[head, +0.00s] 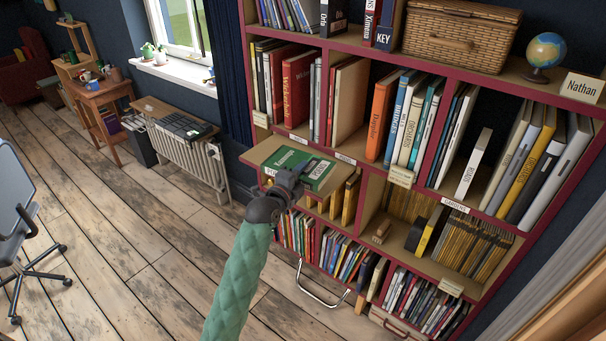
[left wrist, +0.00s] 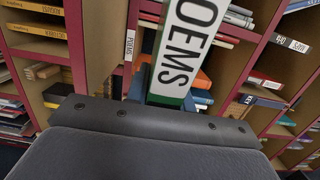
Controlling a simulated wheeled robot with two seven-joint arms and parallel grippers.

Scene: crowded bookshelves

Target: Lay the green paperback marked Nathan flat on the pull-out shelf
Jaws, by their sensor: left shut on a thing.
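The green paperback (head: 313,170) is in the head view, roughly level, at the pull-out shelf (head: 262,153), a pale board jutting from the bookcase. Its cover lettering is too small to read surely. I cannot tell whether it rests on the board or hovers just above it. My left gripper (head: 292,178) is shut on the book's near edge. In the left wrist view, a white panel lettered POEMS with a green edge (left wrist: 165,100) rises from between the fingers, which are mostly hidden. My right gripper is in neither view.
The bookcase (head: 345,160) is crowded with upright books above and below the board. A white sign reading Nathan (head: 581,87) stands at its upper right beside a globe (head: 545,52). A wicker basket (head: 460,35) sits on an upper shelf.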

